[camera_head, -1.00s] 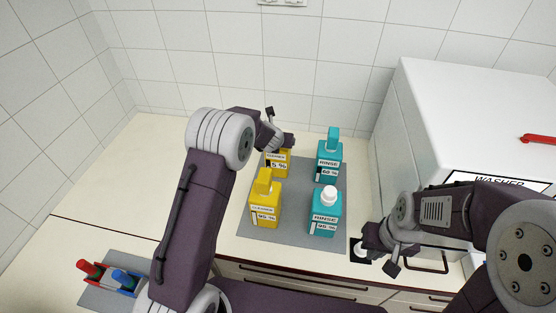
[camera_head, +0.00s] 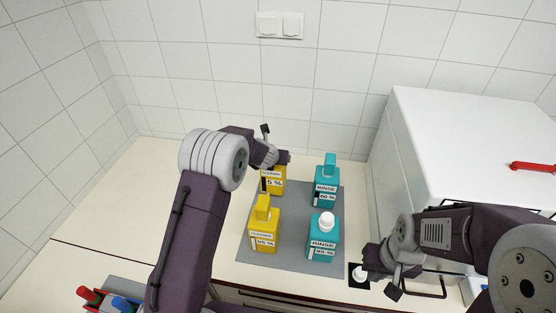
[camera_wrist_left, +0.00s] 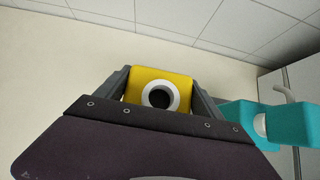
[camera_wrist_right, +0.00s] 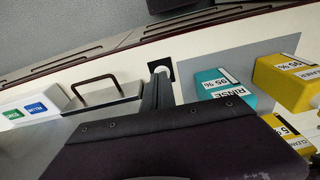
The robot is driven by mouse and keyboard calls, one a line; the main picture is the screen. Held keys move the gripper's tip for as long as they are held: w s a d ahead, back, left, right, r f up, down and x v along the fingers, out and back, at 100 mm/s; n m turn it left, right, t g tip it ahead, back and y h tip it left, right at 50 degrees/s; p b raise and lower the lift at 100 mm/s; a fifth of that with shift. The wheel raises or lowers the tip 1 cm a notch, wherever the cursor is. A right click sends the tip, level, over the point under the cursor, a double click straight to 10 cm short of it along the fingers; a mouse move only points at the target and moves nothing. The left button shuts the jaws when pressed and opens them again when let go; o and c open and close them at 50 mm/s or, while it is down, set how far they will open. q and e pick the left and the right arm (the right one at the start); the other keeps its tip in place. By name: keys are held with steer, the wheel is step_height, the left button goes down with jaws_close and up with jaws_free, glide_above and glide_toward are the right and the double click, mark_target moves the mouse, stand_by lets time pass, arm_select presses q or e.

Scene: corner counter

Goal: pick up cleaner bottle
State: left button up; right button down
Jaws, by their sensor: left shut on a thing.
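A yellow cleaner bottle (camera_head: 272,182) labelled 5 % stands at the back left of the grey mat (camera_head: 295,255), its top hidden by my left gripper (camera_head: 274,158). In the left wrist view, the left gripper (camera_wrist_left: 162,88) is shut on this bottle (camera_wrist_left: 150,76), with its white, dark-centred neck between the fingers. A second yellow cleaner bottle (camera_head: 263,225), labelled 95 %, stands in front of it. My right gripper (camera_head: 372,278) is at the counter's front right. Its fingers (camera_wrist_right: 160,85) look shut together in the right wrist view, close to a small white cap (camera_wrist_right: 162,71).
Two teal rinse bottles (camera_head: 326,185) (camera_head: 322,240) stand on the mat's right side. The white washer (camera_head: 470,140) rises on the right. A red and a blue item (camera_head: 90,294) lie at the lower left. The left counter (camera_head: 120,210) is clear.

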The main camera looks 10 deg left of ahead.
arm_select(q)
steer(key=w+a, duration=0.1)
steer(key=a, duration=1.6)
steer(key=shift+b, duration=0.3)
